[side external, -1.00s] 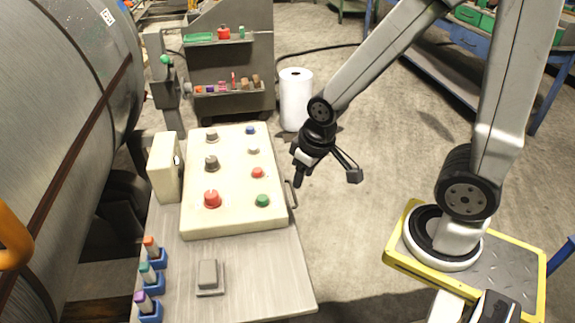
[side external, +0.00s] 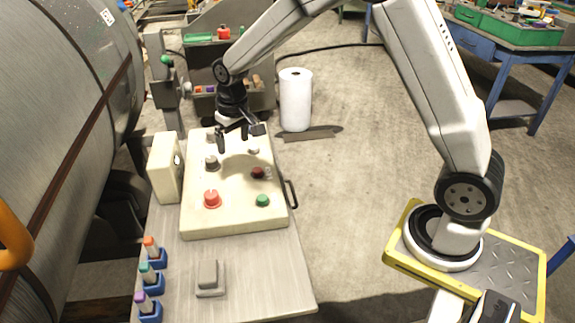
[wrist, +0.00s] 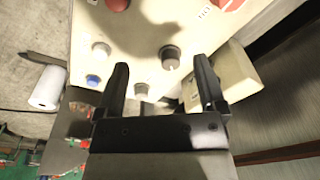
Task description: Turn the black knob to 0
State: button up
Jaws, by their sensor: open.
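The panel (side external: 235,212) is a cream sloped box on the metal bench. The darkest knob on it, dark grey with a paler top, stands in the left column behind the large red knob (side external: 212,198). I take this as the black knob (side external: 212,163); its pointer and any 0 mark are too small to read. It also shows in the wrist view (wrist: 170,55), just beyond and between my fingertips. My gripper (side external: 231,143) is open and empty above the panel's rear half, pointing down, apart from the knob. Its fingers (wrist: 162,72) frame a second, paler knob (wrist: 141,90) nearer the palm.
A white knob (side external: 253,150), a red button (side external: 257,173) and a green button (side external: 262,200) fill the right column. A cream box (side external: 165,168) rises beside the panel's left edge. A handle (side external: 291,194) is at the right. A white roll (side external: 295,100) stands behind.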

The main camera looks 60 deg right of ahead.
jog(key=m+g, duration=0.1)
send_over(211, 159)
jog(key=f, duration=0.2)
jog(key=shift+d+f, duration=0.25)
jog(key=shift+f, duration=0.05)
jog(key=shift+f, duration=0.1)
jog(key=shift+a+f, duration=0.15)
jog(key=shift+f, duration=3.7)
grip_shut()
